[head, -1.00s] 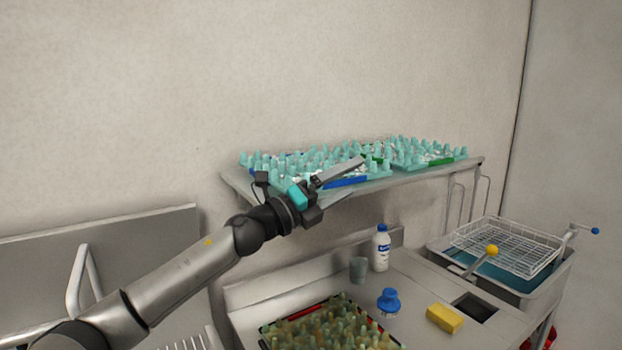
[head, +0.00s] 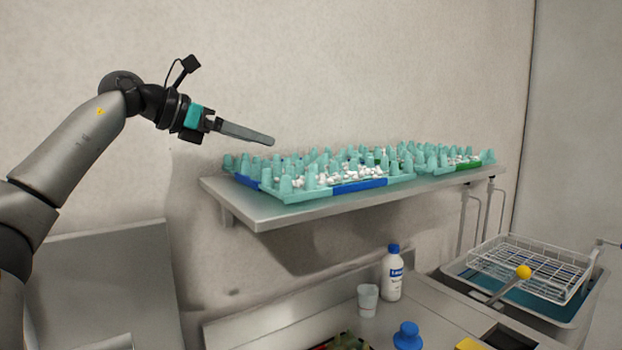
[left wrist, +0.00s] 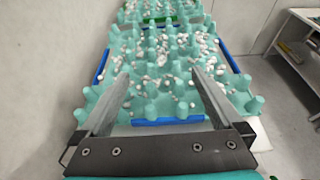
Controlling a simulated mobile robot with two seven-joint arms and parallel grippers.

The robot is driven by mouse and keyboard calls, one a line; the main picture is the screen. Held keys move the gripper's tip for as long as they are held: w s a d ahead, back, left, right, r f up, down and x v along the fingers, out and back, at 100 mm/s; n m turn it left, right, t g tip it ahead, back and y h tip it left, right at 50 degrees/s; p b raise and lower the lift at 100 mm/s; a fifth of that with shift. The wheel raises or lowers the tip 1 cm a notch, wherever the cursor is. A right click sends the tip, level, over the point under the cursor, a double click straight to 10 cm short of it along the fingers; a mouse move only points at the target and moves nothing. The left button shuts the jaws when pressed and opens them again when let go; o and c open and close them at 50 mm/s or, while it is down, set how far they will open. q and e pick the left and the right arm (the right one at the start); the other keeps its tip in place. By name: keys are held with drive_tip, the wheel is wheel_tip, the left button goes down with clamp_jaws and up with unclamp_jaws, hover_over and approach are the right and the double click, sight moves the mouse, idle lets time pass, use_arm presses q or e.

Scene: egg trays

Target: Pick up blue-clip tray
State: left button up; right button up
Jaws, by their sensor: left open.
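The blue-clip tray (head: 318,190) is a teal egg tray with blue clips on its edges and white pieces among its pegs. It rests on the left part of the wall shelf in the head view. In the left wrist view the blue-clip tray (left wrist: 125,45) lies ahead, with blue clips at its near edge and sides. My left gripper (head: 272,141) is above and left of the tray, its fingers pointing right. In the left wrist view its two fingers (left wrist: 160,80) are spread apart with nothing held between them. My right gripper is not in view.
A green-clip tray (head: 468,167) sits on the shelf (head: 260,214) to the right. Below are a white bottle (head: 393,275), a cup (head: 368,300), a blue-capped item (head: 407,336) and a wire basket (head: 530,266) over a sink. The wall stands close behind the shelf.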

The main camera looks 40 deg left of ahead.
sight(307, 157)
use_arm(q)
drive_tip(key=shift+w+d+f+p, duration=0.1)
drive_tip(key=shift+w+d+p, duration=0.5)
drive_tip(key=shift+w+p, duration=0.3)
drive_tip(key=p+x, duration=0.3)
drive_tip(key=shift+w+f, duration=0.1)
drive_tip(key=shift+w, duration=0.2)
drive_tip(key=shift+w+d+f+p, duration=0.15)
drive_tip(key=shift+w+f+p, duration=0.15)
drive_tip(key=shift+w+p, duration=0.4)
drive_tip(key=shift+w+d+f+p, duration=0.1)
drive_tip(key=shift+w+f+p, duration=0.25)
drive_tip(key=shift+w+p, duration=0.1)
drive_tip(key=shift+w+d+f+p, duration=0.15)
drive_tip(key=shift+w+d+p, duration=0.05)
drive_tip(key=shift+w+p, duration=0.3)
drive_tip(key=p+x, duration=0.2)
drive_tip(key=x, duration=0.1)
drive_tip(key=shift+w+d+f, duration=0.15)
drive_tip(key=shift+w+f, duration=0.25)
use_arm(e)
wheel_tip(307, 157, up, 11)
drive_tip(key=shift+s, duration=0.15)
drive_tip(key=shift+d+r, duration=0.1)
